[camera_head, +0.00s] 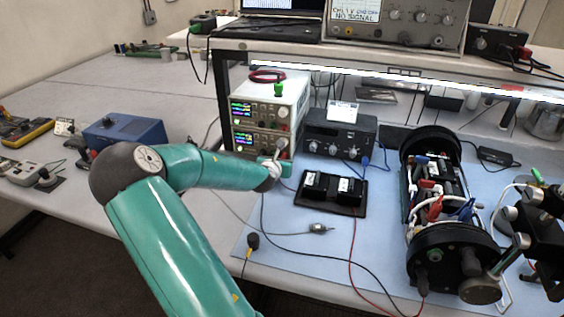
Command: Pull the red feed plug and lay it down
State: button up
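My teal arm reaches in from the lower left, and its end with my gripper (281,152) is in front of the stacked power supplies. The gripper is small and partly hidden by my own wrist, so I cannot tell whether its fingers are open or shut. A red lead (351,262) runs from near the black tray down to the lower front of the opened black cylinder (437,252). No red plug body shows clearly at either end. Inside the cylinder are a red part (435,209), white cables and blue pieces.
The power supplies (268,112) and a black dial box (340,135) stand behind the black tray (331,193). A black plug (253,241) and a small metal connector (319,228) lie on the blue mat (300,262). A black stand (545,235) is at right.

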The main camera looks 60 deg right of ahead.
dwell(0.3)
jog(key=shift+s, duration=0.1)
grip_shut()
jog(key=shift+s+a, duration=0.25)
jog(key=shift+a, duration=1.25)
jog(key=shift+s+a, duration=0.2)
jog(key=shift+a, duration=1.25)
